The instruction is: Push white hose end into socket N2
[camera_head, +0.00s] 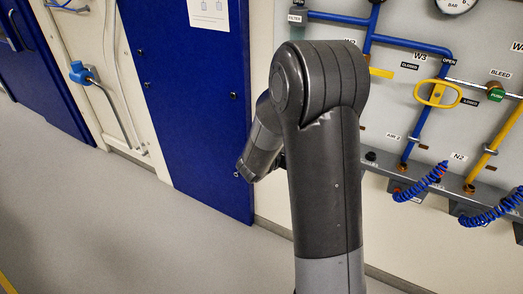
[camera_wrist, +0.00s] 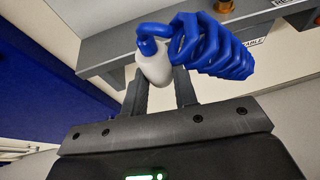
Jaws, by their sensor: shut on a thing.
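The white hose end (camera_wrist: 154,68) is between the fingers of my gripper (camera_wrist: 160,78) in the wrist view, with its blue coiled hose (camera_wrist: 210,48) running up and to the right. My gripper is shut on it. The arm hides the gripper and the hose end in the head view. The N2 label (camera_head: 458,157) is on the grey panel at right. A fitting (camera_head: 469,188) sits on the rail just below it. I cannot tell for sure that this is socket N2. The wrist view does not show the N2 label.
Blue coiled hoses hang from the rail in the head view, one at left (camera_head: 420,184) and one at right (camera_head: 490,211). A yellow valve handle (camera_head: 437,94) sits above. In the wrist view, a grey ledge (camera_wrist: 110,45) and a brass fitting (camera_wrist: 224,6) are close beyond the hose end.

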